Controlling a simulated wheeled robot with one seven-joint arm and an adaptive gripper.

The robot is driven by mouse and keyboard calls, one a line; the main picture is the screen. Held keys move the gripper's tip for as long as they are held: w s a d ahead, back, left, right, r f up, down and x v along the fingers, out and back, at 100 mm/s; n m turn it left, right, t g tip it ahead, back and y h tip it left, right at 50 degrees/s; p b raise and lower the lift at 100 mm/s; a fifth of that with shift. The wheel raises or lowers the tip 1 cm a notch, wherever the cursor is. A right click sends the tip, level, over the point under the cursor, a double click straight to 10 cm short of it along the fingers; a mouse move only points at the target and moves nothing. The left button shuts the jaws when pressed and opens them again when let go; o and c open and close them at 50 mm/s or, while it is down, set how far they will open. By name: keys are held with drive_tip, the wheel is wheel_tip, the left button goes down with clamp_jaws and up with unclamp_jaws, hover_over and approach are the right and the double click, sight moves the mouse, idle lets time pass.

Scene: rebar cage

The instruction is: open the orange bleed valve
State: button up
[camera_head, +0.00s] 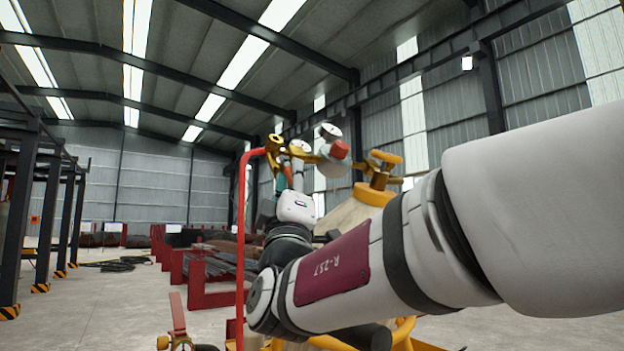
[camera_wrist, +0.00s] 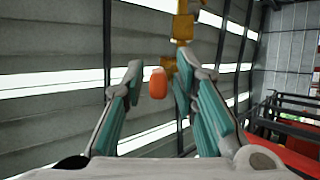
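In the wrist view an orange handle (camera_wrist: 158,83), which looks like the bleed valve's, shows between the tips of my gripper (camera_wrist: 160,76). The teal fingers are apart, with a visible gap on each side of the handle. I cannot tell how deep it sits between them. Yellow fittings (camera_wrist: 182,28) show above and behind it. In the head view a red-orange part (camera_head: 340,149) sits among yellow pipework and round gauges, above my wrist. My arm and the pipework hide most of my gripper there.
A red upright pipe (camera_head: 241,250) stands left of my arm. A yellow valve (camera_head: 383,165) tops a pale tank (camera_head: 347,215) behind my arm. Red racks (camera_head: 205,282) holding dark bars stand farther back.

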drive_tip(key=v, duration=0.7)
drive_tip(key=shift+s+f, duration=0.3)
drive_tip(key=shift+s+d, duration=0.1)
